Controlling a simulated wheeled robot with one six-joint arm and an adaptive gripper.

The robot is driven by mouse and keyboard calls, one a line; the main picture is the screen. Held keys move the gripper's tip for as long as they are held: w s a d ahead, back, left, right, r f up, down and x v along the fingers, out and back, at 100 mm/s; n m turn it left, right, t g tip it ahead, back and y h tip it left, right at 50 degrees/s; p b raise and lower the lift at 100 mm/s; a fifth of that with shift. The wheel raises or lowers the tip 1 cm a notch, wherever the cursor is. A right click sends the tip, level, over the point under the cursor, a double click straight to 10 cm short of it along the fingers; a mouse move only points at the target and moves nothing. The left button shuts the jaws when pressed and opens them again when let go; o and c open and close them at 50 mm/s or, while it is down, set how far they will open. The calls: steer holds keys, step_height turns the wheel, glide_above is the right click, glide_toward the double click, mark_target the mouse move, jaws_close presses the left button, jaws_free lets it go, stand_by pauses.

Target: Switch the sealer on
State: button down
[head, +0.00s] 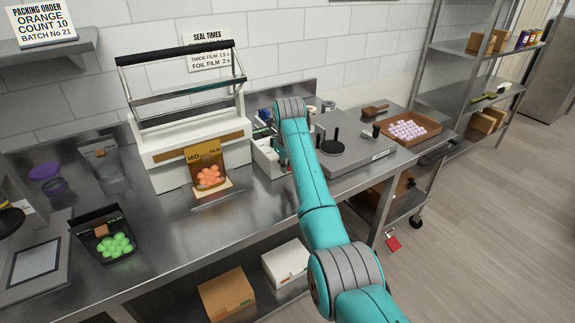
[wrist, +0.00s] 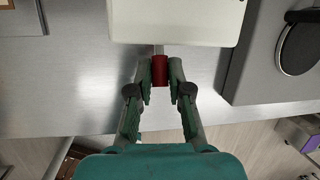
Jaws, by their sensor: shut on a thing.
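The sealer (head: 168,150) is a white machine on the steel bench in the head view, with its black-handled bar (head: 175,53) raised. Just to its right stands a smaller white box (head: 263,160), partly hidden by my arm. In the wrist view, a white housing (wrist: 178,20) fills the top middle, and a short red piece (wrist: 160,71) on a thin stem sticks out of its near edge. My gripper (wrist: 160,82) is shut on this red piece, one finger on each side. In the head view my arm largely hides the gripper and the red piece.
A gold pouch (head: 207,168) of orange gummies stands before the sealer. A dark pouch (head: 98,230) of green gummies is at the left. Bare bench (head: 165,235) lies in front.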

steer(key=c, duration=1.1)
jaws_free()
steer(key=v, duration=1.2)
